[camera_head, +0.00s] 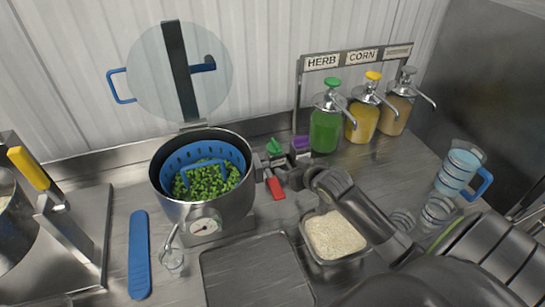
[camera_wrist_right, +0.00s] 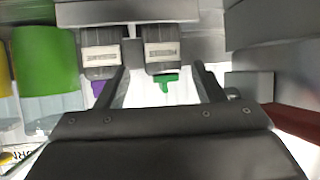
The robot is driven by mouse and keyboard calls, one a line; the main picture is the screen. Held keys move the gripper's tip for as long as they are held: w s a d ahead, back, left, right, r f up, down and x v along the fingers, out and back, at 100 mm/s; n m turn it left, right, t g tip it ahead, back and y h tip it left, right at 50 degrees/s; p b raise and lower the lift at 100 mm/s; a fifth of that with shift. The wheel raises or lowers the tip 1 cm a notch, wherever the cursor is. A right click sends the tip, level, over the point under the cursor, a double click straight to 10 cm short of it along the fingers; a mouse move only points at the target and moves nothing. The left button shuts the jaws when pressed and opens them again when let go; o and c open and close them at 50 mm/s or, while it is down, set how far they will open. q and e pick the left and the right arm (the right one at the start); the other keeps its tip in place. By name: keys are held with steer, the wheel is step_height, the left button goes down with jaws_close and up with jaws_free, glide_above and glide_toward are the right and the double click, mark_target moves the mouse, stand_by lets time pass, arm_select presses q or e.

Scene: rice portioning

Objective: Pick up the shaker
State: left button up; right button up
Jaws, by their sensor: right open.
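Two small shakers with dark bodies and pale labels stand side by side at the back of the counter. One has a green top (camera_head: 273,147) and the other a purple top (camera_head: 300,142). In the right wrist view the green-topped shaker (camera_wrist_right: 163,53) is ahead of the gap between my fingers, and the purple-topped shaker (camera_wrist_right: 103,52) is to its left. My right gripper (camera_wrist_right: 162,80) is open with nothing clamped; it also shows in the head view (camera_head: 276,173), close in front of the shakers, partly hiding them. Contact cannot be told. My left gripper is out of view.
A pot (camera_head: 205,208) with a blue basket of peas stands left of the gripper, a red handle (camera_head: 276,188) close by. Green (camera_head: 325,130), yellow (camera_head: 362,122) and tan (camera_head: 397,112) pump bottles stand right. A rice tray (camera_head: 335,237) lies in front, under my arm.

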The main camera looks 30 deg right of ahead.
mark_target(279, 162)
steer(key=x, duration=0.3)
steer(key=shift+w+f, duration=0.15)
steer(key=shift+w, duration=0.2)
steer(key=shift+w+f, duration=0.25)
steer(key=shift+w, duration=0.25)
steer(key=shift+p+x, duration=0.35)
steer(key=shift+x, duration=2.05)
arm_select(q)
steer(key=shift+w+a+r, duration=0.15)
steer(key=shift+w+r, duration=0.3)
arm_select(e)
steer(key=c, duration=0.8)
steer(key=shift+c, duration=0.2)
